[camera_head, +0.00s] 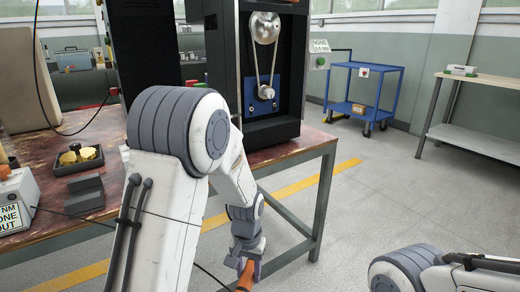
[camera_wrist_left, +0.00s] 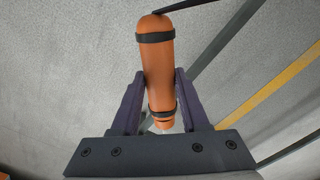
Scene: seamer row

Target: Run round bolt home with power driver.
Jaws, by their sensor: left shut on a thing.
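My left gripper (camera_head: 246,270) reaches down past the front edge of the workbench, over the floor. It is shut on an orange cylindrical tool with black bands (camera_head: 244,277), which looks like the power driver. In the left wrist view the driver (camera_wrist_left: 158,70) lies between the two dark fingers of the gripper (camera_wrist_left: 160,100), and a dark cable leaves its far end. The black machine (camera_head: 272,70) on the bench has a belt with two pulleys and a blue plate. I cannot make out the round bolt. My right arm shows only in part at the lower right; its gripper is out of view.
The workbench (camera_head: 310,147) has a black tray with yellow parts (camera_head: 80,158), a dark grey holder (camera_head: 84,194) and a white box with a label (camera_head: 18,208). A blue cart (camera_head: 362,95) and a side table (camera_head: 480,142) stand behind. The floor between is clear.

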